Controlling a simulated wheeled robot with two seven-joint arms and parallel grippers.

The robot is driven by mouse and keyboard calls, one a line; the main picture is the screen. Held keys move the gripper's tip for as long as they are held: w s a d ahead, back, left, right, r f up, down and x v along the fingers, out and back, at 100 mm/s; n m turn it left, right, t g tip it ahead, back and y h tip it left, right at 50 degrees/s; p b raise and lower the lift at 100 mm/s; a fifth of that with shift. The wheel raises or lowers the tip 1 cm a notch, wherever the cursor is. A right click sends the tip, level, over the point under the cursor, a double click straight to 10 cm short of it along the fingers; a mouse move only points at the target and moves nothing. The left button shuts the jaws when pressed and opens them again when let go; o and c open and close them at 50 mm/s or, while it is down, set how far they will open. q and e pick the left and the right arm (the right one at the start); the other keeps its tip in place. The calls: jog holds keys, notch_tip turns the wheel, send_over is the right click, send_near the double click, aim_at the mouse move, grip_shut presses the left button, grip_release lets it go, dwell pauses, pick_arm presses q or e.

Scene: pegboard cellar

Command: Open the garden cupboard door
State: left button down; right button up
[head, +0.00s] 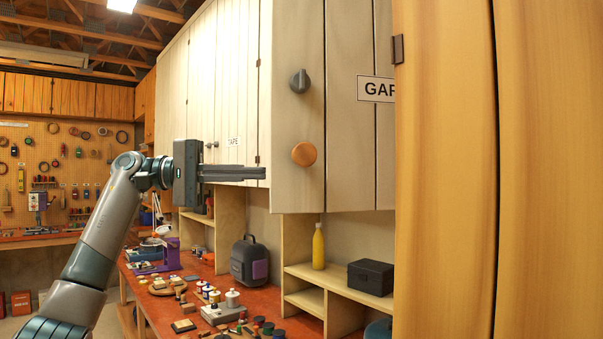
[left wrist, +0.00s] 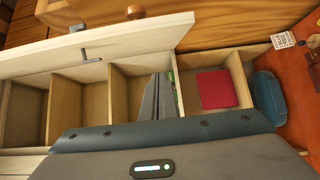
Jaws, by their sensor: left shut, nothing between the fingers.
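The garden cupboard door (head: 345,150) is pale planked wood with a cut-off "GAR…" label (head: 376,89), a dark grey handle (head: 300,81) and a round orange knob (head: 304,153). It stands out from the cupboard row, partly open. My right gripper is out of view.
Orange-brown wood boards (head: 450,170) fill the right side close by and cover part of the door. Below is a red workbench (head: 290,295) with paint pots, tools and a dark case (head: 249,262). A yellow bottle (head: 318,247) and black box (head: 370,277) stand on a shelf.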

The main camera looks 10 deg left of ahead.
aim_at(302, 174)
pick_arm(q)
jog(key=shift+s+d+r+p, duration=0.15)
jog(key=shift+d+p, duration=0.7)
jog(key=shift+d, duration=0.9)
jog(key=shift+s+d+f+p, duration=0.1)
jog(key=shift+s+d+p, duration=0.2)
jog(key=shift+d+p, duration=1)
jog(key=shift+s+d+r+p, duration=0.1)
jog(key=shift+s+d+p, duration=0.2)
jog(key=shift+d, duration=2.15)
jog(key=shift+s, duration=0.1)
